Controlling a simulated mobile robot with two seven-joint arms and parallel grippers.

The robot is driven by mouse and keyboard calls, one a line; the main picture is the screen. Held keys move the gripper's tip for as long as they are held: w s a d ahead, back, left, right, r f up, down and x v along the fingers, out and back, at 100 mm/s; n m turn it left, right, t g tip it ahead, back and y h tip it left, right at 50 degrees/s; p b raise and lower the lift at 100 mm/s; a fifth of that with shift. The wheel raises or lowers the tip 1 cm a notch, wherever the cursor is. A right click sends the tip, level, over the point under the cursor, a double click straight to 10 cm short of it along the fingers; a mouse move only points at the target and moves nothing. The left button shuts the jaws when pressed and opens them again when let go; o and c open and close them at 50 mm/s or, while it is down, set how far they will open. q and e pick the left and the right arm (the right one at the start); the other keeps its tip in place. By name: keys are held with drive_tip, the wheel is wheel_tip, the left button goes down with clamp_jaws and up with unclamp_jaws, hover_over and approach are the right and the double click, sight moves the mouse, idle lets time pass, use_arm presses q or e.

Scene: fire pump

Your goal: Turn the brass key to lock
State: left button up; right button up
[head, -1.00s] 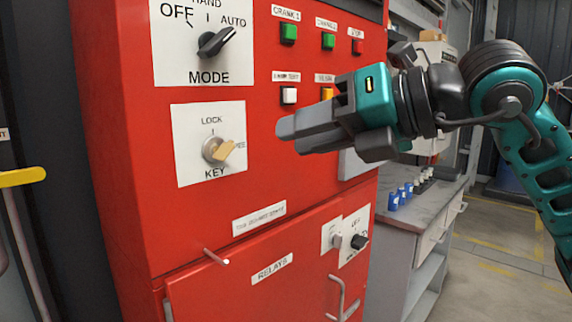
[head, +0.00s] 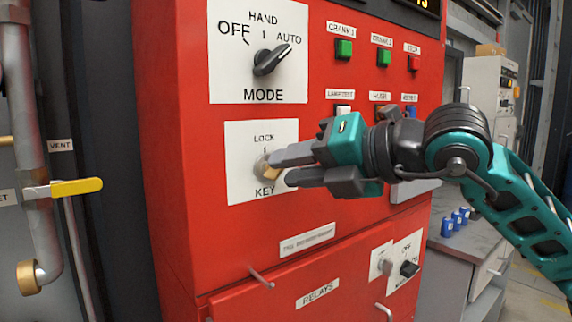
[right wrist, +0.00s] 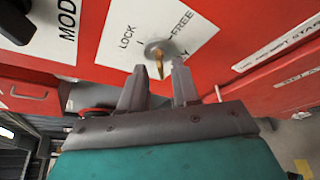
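The brass key (head: 270,172) sits in a round lock on a white plate (head: 240,189) marked LOCK and KEY, on a red cabinet. The right wrist view shows the key (right wrist: 158,66) and the marks LOCK and FREE; the key points away from LOCK, towards my gripper. My right gripper (head: 282,168) is open, its fingertips close to the key. In the right wrist view the key lies just beyond the gap between the two fingers (right wrist: 158,75), and I see no grip on it. In the head view the upper finger partly covers the key. My left gripper is not in view.
The black MODE knob (head: 270,60) is above the key plate. Buttons, including a green one (head: 344,49), are at the upper right. A peg (head: 262,278) sticks out below. A yellow-handled valve (head: 76,187) is at left, and a bench with blue items (head: 456,218) at right.

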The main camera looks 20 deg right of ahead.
drive_tip(key=shift+x, duration=0.9)
drive_tip(key=shift+c, duration=0.2)
clamp_jaws()
